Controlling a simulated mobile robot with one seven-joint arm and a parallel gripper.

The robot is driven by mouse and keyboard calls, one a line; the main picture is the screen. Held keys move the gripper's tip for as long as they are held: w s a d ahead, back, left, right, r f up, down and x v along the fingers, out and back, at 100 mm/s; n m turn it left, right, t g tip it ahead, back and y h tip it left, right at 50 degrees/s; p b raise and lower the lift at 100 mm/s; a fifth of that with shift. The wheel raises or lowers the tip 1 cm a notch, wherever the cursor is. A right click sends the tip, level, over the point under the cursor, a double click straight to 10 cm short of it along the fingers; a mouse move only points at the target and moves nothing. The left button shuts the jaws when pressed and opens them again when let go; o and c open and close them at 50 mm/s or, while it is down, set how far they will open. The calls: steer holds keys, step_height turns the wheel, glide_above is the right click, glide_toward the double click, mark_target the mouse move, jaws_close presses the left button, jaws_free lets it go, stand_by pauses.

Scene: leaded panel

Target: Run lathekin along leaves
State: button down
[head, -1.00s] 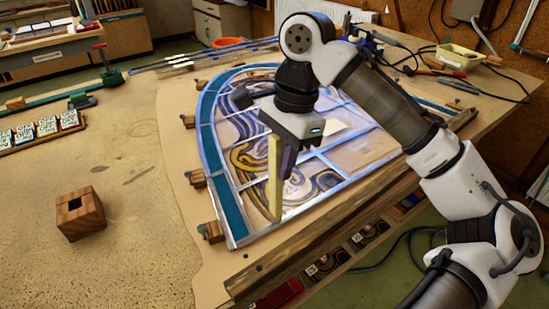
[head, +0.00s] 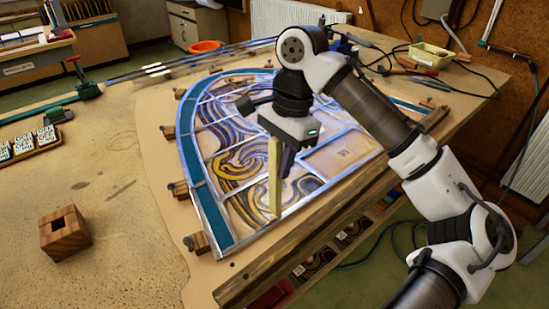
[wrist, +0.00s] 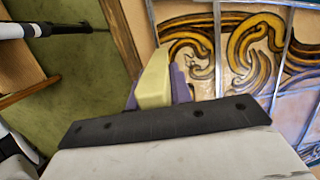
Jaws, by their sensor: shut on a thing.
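The lathekin (head: 275,180) is a flat, pale yellow wooden stick. My gripper (head: 284,158) is shut on it and holds it upright, pointing down over the near part of the leaded panel. Its lower tip is close to the panel's near edge; I cannot tell whether it touches. The lathekin also shows in the wrist view (wrist: 155,80) between purple fingers. The leaded panel (head: 206,142) has an arched outline, blue-green border glass and silvery lead strips, with swirling brown and yellow painted glass inside. The arm hides part of the panel.
A wooden block with a square hole (head: 64,235) stands at the left on the bench. Small wooden blocks (head: 197,244) and a wooden batten (head: 300,253) edge the panel. A yellow tray (head: 431,56) and tools with cables lie at the back right. The left bench top is mostly clear.

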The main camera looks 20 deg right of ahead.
steer(key=w+d+p, duration=0.2)
steer(key=d+p, duration=0.1)
steer(key=d, duration=0.4)
steer(key=w+d+p, duration=0.3)
steer(key=d+p, duration=0.1)
steer(key=d, duration=0.4)
steer(key=shift+w+d+p, duration=0.2)
steer(key=shift+w+p, duration=0.1)
stand_by(1.9)
steer(key=v, duration=0.3)
steer(key=a+v, duration=0.1)
steer(key=v, duration=0.1)
steer(key=shift+s, duration=0.15)
steer(key=shift+a+r, duration=0.1)
stand_by(0.4)
